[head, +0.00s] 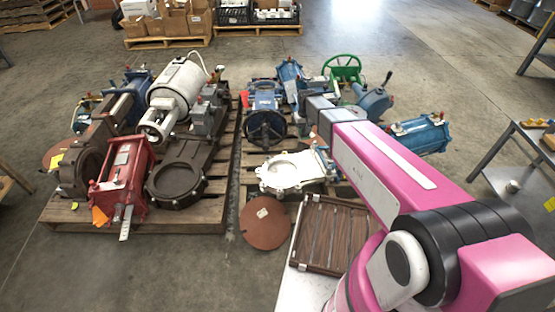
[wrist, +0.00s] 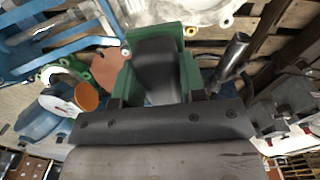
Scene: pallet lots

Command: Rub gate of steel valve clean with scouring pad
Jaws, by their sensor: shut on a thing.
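My gripper (wrist: 157,82) is shut on a green piece with a dark grey block over its middle, which I take for the scouring pad (wrist: 128,78). The pale metal valve (head: 285,180), likely the steel valve, lies flat at the front of the right pallet in the head view, with a round gate opening. Part of a pale flange, likely the same valve, shows at the top edge of the wrist view (wrist: 190,10). Whether the pad touches anything is not clear. In the head view my pink arm hides my gripper and the pad.
A left pallet (head: 215,212) holds a red valve (head: 123,175), a dark valve (head: 180,175) and others. A brown disc (head: 265,228) leans at the right pallet's front, beside a slatted tray (head: 330,202). Blue and green valves (head: 342,70) stand behind. Floor between pallets is narrow.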

